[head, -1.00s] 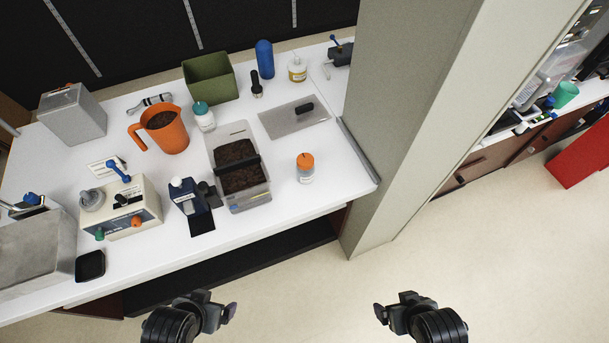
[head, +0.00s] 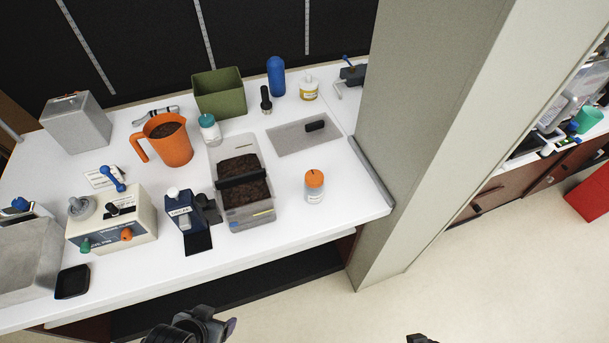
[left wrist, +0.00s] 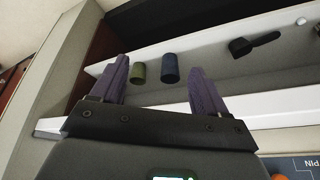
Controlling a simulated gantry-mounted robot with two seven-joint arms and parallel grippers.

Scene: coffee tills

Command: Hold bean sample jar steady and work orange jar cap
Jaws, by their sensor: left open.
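The bean sample jar (head: 315,193) is a small clear jar with a pale label, upright on the white counter near its right front part. Its orange cap (head: 314,178) sits on top. My left gripper (head: 230,328) is at the bottom of the head view, in front of the counter and well short of the jar. In the left wrist view its two purple fingers (left wrist: 160,85) are apart with nothing between them. Only a small tip of my right gripper (head: 418,339) shows at the bottom edge, too little to tell its state.
A clear bin of dark grounds (head: 247,215) stands left of the jar. A grey mat (head: 290,141) lies behind it. A wide pillar (head: 425,130) rises at the counter's right end. An orange jug (head: 172,150) stands further left. The counter around the jar is clear.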

